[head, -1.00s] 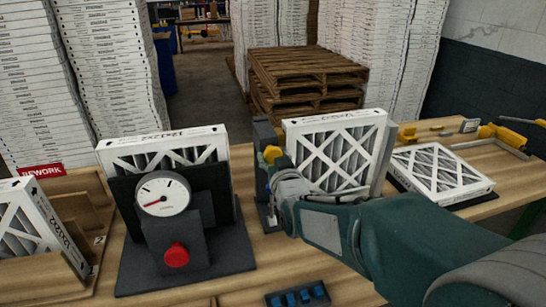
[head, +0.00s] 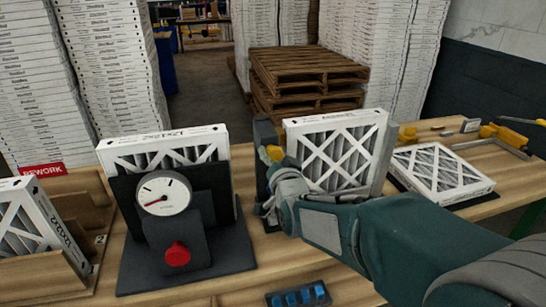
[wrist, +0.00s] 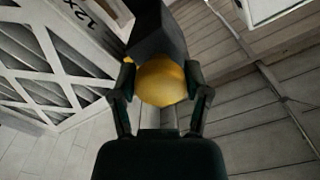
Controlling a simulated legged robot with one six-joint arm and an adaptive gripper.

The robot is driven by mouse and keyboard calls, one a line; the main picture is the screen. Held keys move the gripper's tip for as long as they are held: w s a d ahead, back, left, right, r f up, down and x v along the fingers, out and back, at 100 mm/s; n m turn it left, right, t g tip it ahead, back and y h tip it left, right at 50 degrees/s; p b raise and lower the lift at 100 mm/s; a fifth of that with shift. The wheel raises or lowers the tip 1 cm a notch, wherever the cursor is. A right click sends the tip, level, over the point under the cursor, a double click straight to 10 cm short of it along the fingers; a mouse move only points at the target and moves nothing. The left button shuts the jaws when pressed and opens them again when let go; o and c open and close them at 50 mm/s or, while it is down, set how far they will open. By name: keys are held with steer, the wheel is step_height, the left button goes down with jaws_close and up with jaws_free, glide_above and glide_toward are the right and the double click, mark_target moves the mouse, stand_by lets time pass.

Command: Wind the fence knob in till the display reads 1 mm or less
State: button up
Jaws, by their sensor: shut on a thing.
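The yellow fence knob (head: 275,153) is on a dark grey fence block (head: 263,136) at mid-bench. My gripper (wrist: 162,80) is shut on the knob, with one finger on each side of it in the wrist view. In the head view my gripper (head: 277,162) comes at the knob from the front right and partly covers it. A white-framed filter (head: 336,150) with grey pleats stands upright just right of the fence block. The fence's display cannot be made out in either view, so I see no reading.
Left of the fence stands a dark test stand with a round dial (head: 164,194) and red button (head: 177,254), holding another filter. A filter (head: 442,172) lies flat at right. A tray of blue pieces (head: 298,296) sits at the front. A wooden rework rack (head: 40,275) is far left.

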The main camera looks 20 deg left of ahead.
steer(key=m, duration=0.5)
steer(key=shift+m, duration=0.3)
stand_by(0.4)
steer(key=o, duration=1.1)
steer(key=shift+w, duration=0.1)
steer(key=shift+o, duration=0.2)
steer(key=v, duration=1.2)
steer(key=shift+f, duration=0.1)
